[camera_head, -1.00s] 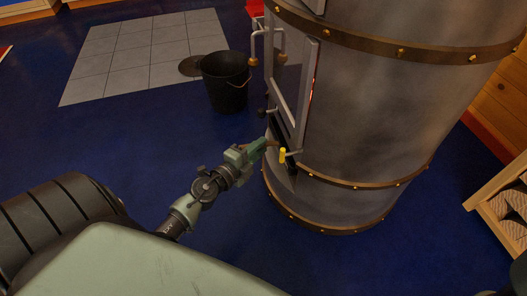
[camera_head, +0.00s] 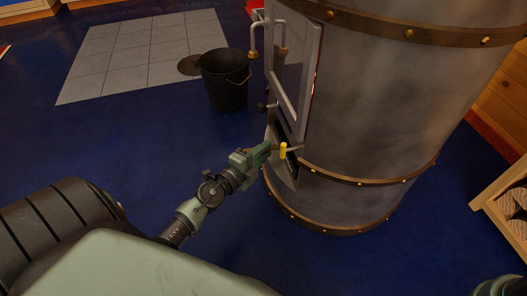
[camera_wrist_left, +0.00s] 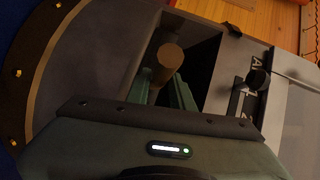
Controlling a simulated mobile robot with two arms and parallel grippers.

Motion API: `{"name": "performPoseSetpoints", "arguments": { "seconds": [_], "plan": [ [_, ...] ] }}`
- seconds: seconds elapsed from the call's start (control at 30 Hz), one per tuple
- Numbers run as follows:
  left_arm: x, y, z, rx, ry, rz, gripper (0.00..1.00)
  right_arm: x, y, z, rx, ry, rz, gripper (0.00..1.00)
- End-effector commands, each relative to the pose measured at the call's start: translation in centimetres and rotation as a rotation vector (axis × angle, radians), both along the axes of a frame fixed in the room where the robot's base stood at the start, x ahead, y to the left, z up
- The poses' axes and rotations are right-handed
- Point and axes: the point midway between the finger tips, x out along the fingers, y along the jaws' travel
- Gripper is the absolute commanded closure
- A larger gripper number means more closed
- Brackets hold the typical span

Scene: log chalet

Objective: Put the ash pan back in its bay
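My left gripper (camera_head: 268,147) is at the low opening (camera_head: 284,160) in the front of the grey stove (camera_head: 385,110). In the left wrist view, its two green fingers (camera_wrist_left: 168,92) stand apart, one on each side of a brown round-ended knob (camera_wrist_left: 170,57). Whether they press on the knob cannot be told. A dark hollow (camera_wrist_left: 197,62) shows behind the knob. I cannot clearly make out the ash pan's body. My right gripper does not show.
The framed stove door (camera_head: 296,75) is above the opening. A black bucket (camera_head: 225,82) stands on the floor left of the stove, near pale tiles (camera_head: 135,55). A wooden log rack (camera_head: 495,190) is at the right.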

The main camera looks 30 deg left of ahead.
Motion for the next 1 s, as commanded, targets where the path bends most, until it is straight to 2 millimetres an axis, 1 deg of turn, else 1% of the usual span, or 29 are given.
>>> {"name": "performPoseSetpoints", "arguments": {
  "seconds": [0.03,0.07,0.33,0.43,0.47,0.57,0.63,0.8,1.0],
  "plan": [
    [0.0,0.0,0.0,0.0,0.0,0.0,0.61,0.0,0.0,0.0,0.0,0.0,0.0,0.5],
    [0.0,0.0,0.0,0.001,0.0,0.0,0.59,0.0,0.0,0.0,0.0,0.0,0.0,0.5],
    [0.0,0.0,0.1,0.001,0.0,0.0,0.59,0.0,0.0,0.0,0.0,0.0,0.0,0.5],
    [0.0,0.0,0.5,0.002,0.0,0.0,0.59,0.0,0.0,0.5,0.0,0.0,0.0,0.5],
    [-0.3,0.0,0.3,0.002,0.001,0.0,0.59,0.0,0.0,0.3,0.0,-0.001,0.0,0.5],
    [-1.7,0.1,0.4,0.003,0.002,0.0,0.59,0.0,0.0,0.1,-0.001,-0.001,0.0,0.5],
    [-3.1,0.2,0.6,0.002,0.004,-0.002,0.59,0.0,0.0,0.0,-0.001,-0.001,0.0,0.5],
    [-6.6,0.4,0.9,0.001,0.003,-0.001,0.59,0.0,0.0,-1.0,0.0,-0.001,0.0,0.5],
    [-10.0,0.6,1.5,-0.002,0.001,0.002,0.59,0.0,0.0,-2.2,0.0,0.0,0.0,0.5]
  ]
}}
